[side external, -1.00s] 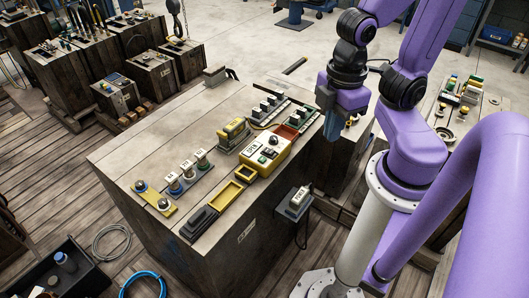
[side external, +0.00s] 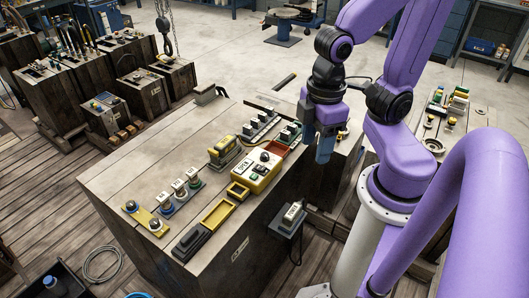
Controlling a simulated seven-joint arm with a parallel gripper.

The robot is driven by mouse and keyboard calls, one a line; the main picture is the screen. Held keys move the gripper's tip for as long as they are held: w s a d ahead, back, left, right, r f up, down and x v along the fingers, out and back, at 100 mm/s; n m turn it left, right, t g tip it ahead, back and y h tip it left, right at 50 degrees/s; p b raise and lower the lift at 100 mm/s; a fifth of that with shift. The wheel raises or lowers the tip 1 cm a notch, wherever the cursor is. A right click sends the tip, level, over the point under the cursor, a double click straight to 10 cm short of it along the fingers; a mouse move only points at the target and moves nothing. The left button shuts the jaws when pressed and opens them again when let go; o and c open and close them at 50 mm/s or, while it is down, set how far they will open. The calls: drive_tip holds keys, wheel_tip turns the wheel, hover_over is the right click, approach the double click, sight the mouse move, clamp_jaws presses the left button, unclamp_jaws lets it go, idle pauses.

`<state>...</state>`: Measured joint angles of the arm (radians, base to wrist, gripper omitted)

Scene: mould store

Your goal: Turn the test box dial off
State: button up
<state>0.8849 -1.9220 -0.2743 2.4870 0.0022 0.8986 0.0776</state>
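The yellow test box (side external: 252,178) sits on the wooden block's top, near its right side. A dark round dial (side external: 264,157) is on the upper part of its face; its pointer setting is too small to read.
On the wooden block (side external: 150,175), a yellow tray (side external: 216,213), a dark grey box (side external: 190,243), a yellow unit (side external: 223,152) and a red tray (side external: 276,148) stand around the test box. A grey switch box (side external: 291,217) is on the block's side. The block's back left is clear.

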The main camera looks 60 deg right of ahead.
drive_tip(key=w+f+m, duration=0.1)
drive_tip(key=w+m, duration=0.6)
drive_tip(key=m, duration=2.1)
hover_over(264, 154)
wheel_tip(264, 154, down, 6)
wheel_tip(264, 154, down, 17)
drive_tip(key=shift+s+f, duration=0.1)
drive_tip(key=shift+s, duration=0.05)
clamp_jaws()
